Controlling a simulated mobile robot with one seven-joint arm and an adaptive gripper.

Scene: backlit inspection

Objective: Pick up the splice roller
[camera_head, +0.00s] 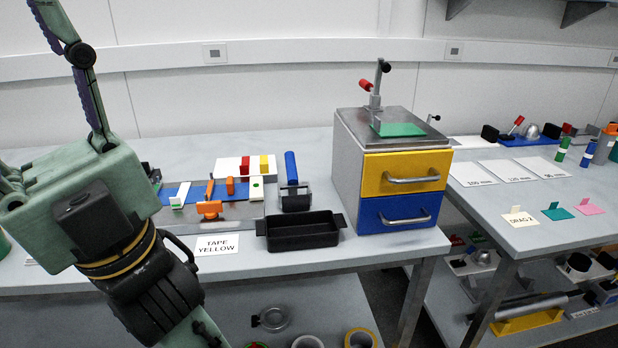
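A roller with a blue handle (291,168) and a dark, wide roller head (296,198) stands upright on the left workbench, just left of the drawer cabinet; I take it to be the splice roller. My gripper (85,205) is large in the left foreground, well to the left of the roller and apart from it. One finger reaches up out of the top of the picture. The other finger is mostly outside the left edge, so the opening does not show. Nothing is seen held.
A black tray (300,240) stands in front of the roller. The cabinet (347,178) with yellow and blue drawers is close on its right. A "TAPE YELLOW" card (217,244) lies near the front edge.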

